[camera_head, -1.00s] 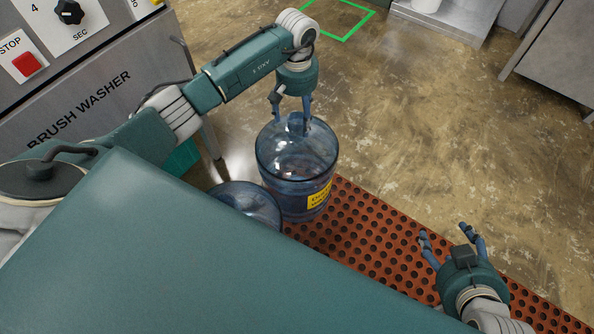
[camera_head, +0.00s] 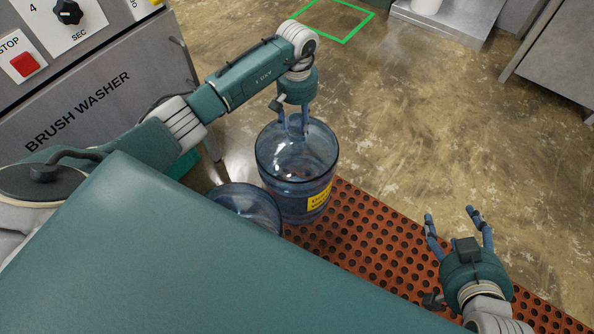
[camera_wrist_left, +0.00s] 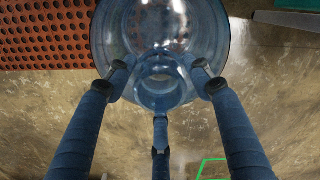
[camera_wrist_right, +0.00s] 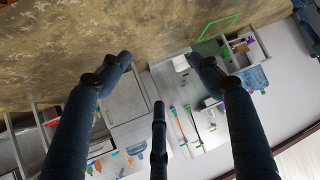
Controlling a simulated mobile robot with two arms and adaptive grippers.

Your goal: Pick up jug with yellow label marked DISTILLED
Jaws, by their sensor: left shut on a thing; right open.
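A blue clear jug with a yellow label (camera_head: 296,168) stands upright at the left end of the red mat. The label's small print is hard to read in the head view. My left gripper (camera_head: 293,128) reaches down from above and is shut on this jug at its top. In the left wrist view the fingers (camera_wrist_left: 160,85) are around the jug's neck (camera_wrist_left: 160,80). A second blue jug (camera_head: 246,204) is beside it, partly hidden behind my own body. My right gripper (camera_head: 458,222) is open and empty above the mat's right part.
The red perforated mat (camera_head: 366,226) runs towards the lower right. The brush washer (camera_head: 90,95) stands at the left. A green square outline (camera_head: 347,38) is on the floor at the back. The concrete floor (camera_head: 430,130) between is clear. Grey metal furniture (camera_head: 560,60) stands at the back right.

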